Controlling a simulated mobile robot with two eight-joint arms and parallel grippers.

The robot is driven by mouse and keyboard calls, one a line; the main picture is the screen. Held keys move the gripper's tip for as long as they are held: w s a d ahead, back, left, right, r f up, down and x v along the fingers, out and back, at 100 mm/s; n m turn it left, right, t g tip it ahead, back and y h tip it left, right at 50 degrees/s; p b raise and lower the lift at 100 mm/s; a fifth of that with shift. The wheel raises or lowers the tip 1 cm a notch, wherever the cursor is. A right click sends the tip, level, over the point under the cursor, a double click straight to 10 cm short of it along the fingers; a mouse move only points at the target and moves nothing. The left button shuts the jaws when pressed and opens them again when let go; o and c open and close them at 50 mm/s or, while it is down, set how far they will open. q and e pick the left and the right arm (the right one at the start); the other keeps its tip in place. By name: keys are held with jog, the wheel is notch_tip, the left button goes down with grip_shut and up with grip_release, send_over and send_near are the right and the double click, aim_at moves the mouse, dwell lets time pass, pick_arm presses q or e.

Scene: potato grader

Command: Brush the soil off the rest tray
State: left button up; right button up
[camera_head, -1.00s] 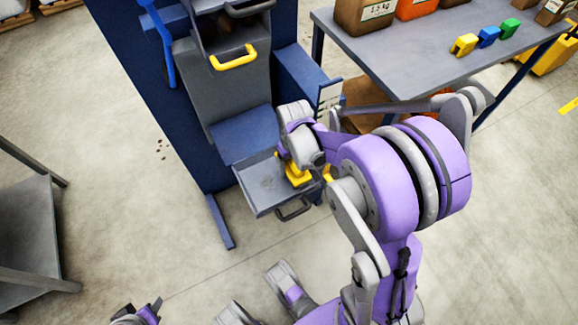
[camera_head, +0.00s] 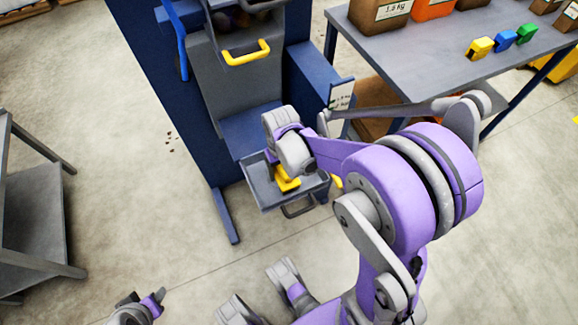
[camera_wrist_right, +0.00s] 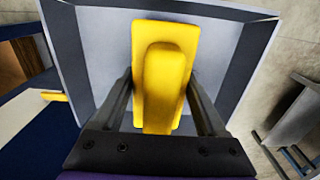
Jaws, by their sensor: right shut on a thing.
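The rest tray (camera_head: 263,191) is a grey open tray at the foot of the blue grader, with a dark handle at its front. My right gripper (camera_wrist_right: 160,105) is shut on a yellow brush (camera_wrist_right: 165,60), one finger on each side of its grip. The brush also shows in the head view (camera_head: 286,180), low over or on the tray; I cannot tell whether it touches the tray floor. The tray floor around the brush looks plain grey in the wrist view, and much of it is hidden. My left gripper (camera_head: 150,300) is at the bottom left, away from the tray; its jaws are unclear.
The grader's upper grey bin with a yellow handle (camera_head: 247,53) is above the tray. A grey table (camera_head: 425,65) with crates and coloured blocks stands at the right. A grey shelf stand (camera_head: 30,215) is at the far left.

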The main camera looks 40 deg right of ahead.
aim_at(266, 183)
jog(key=shift+w+a+f, duration=0.1)
jog(key=shift+w+a, duration=0.1)
jog(key=shift+a, duration=0.65)
jog(key=shift+w+a+f, duration=0.1)
jog(key=shift+w+a, duration=0.1)
jog(key=shift+a, duration=0.7)
jog(key=shift+w+a, duration=0.2)
jog(key=shift+a, duration=0.65)
jog(key=shift+r, duration=0.5)
notch_tip(266, 183, up, 3)
jog(key=shift+f+p, duration=0.1)
jog(key=shift+p, duration=1.05)
jog(key=shift+r+p, duration=0.85)
jog(key=shift+r, duration=0.3)
notch_tip(266, 183, up, 3)
jog(key=shift+f+p, duration=0.1)
jog(key=shift+p, duration=0.95)
